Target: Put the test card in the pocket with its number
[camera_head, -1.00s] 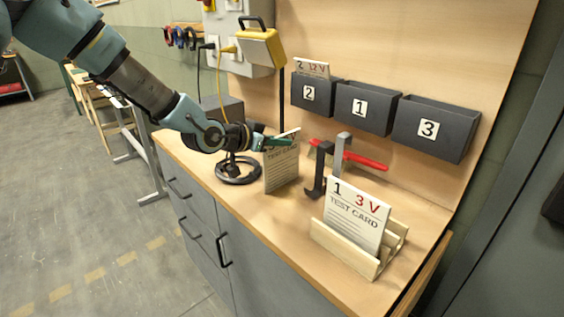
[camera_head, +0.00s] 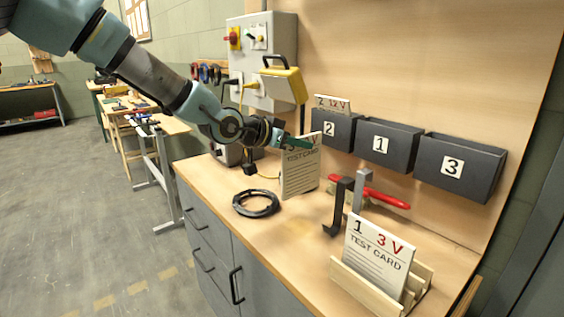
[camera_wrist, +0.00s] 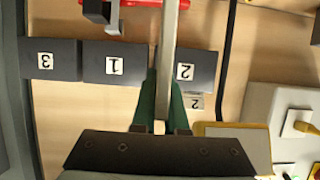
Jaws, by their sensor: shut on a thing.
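My gripper (camera_head: 298,143) is shut on a white test card (camera_head: 300,174), which hangs upright above the bench. The card reads "V" and "TEST CARD"; my fingers hide its number. In the wrist view my fingers (camera_wrist: 163,105) grip this card (camera_wrist: 172,40), seen edge-on. Three dark pockets are on the back board: pocket 2 (camera_head: 345,132), pocket 1 (camera_head: 404,145) and pocket 3 (camera_head: 482,172). In the wrist view they appear upside down. Pocket 2 holds a card (camera_head: 333,104) marked "2 12 V". My gripper is left of and in front of pocket 2.
A wooden rack (camera_head: 360,291) at the front right holds a card (camera_head: 378,255) marked "1 3 V". A clamp with a black jaw (camera_head: 339,208) and red handle (camera_head: 382,196) stands behind it. A black ring (camera_head: 256,203) lies at left. A yellow-faced unit (camera_head: 281,85) is behind my gripper.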

